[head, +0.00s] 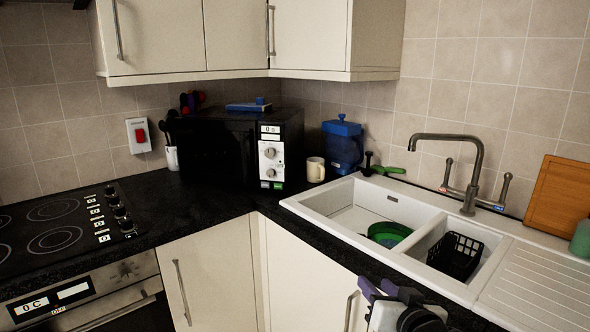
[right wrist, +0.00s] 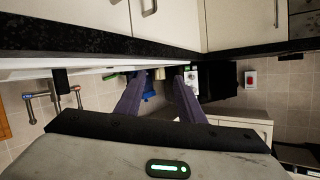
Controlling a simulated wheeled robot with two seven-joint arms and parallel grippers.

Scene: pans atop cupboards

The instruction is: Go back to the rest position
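My right gripper (head: 378,288) is low in the head view, in front of the counter edge below the sink. Its two purple fingers stand apart with nothing between them. They also show spread and empty in the right wrist view (right wrist: 158,88), which looks upside down. The white sink (head: 330,212) is just beyond the gripper. A green pan or bowl (head: 388,232) sits in its larger basin, and a black basket (head: 455,254) sits in the smaller one. My left gripper is in neither view.
The black hob (head: 55,220) and oven (head: 90,300) are at left. A microwave (head: 240,148), a mug (head: 315,169) and a blue container (head: 342,145) stand in the corner. The tap (head: 465,170) rises behind the sink. Cupboard doors (head: 215,275) lie below the counter.

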